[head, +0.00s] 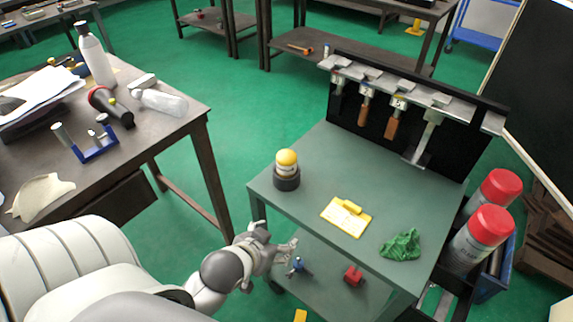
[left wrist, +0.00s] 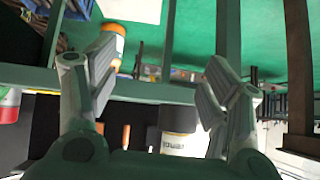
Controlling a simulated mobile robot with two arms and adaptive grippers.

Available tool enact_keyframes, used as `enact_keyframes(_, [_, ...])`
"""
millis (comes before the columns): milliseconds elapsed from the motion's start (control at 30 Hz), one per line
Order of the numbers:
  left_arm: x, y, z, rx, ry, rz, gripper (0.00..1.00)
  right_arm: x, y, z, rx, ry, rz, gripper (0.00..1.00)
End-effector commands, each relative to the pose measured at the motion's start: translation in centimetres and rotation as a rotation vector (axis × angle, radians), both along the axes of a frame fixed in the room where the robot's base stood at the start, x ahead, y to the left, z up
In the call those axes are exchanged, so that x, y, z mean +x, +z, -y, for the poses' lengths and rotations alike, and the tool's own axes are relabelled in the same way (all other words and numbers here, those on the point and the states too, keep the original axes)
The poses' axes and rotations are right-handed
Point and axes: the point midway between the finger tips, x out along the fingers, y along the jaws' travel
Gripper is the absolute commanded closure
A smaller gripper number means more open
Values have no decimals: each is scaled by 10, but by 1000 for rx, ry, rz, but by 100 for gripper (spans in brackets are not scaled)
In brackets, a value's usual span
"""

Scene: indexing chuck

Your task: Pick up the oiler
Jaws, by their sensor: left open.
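A small container with a yellow domed top and a pale body, which looks to be the oiler (head: 287,160), stands upright in a dark round holder (head: 287,183) at the left of the green-grey cart top (head: 310,208). My left gripper (head: 290,252) is open and empty, in front of the cart's near left edge and below the level of the top. In the left wrist view, which looks upside down, the pale labelled body of the oiler (left wrist: 180,143) shows beyond the spread fingers (left wrist: 160,80), apart from them. My right gripper is not in view.
Red-capped cans (head: 480,240) stand at right. A brown bench (head: 180,125) is at left.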

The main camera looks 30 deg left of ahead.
Motion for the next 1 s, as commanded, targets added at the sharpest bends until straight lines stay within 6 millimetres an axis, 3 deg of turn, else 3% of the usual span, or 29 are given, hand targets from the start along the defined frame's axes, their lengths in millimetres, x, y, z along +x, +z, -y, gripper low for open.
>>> enact_keyframes(233, [42,41,-36,-2,53,357,28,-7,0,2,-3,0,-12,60])
enact_keyframes(500, [55,83,-57,-11,32,670,28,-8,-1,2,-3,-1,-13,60])
enact_keyframes(733, [62,98,-61,-17,13,761,28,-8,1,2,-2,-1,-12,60])
enact_keyframes(1000, [98,99,-64,-16,11,761,28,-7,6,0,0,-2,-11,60])
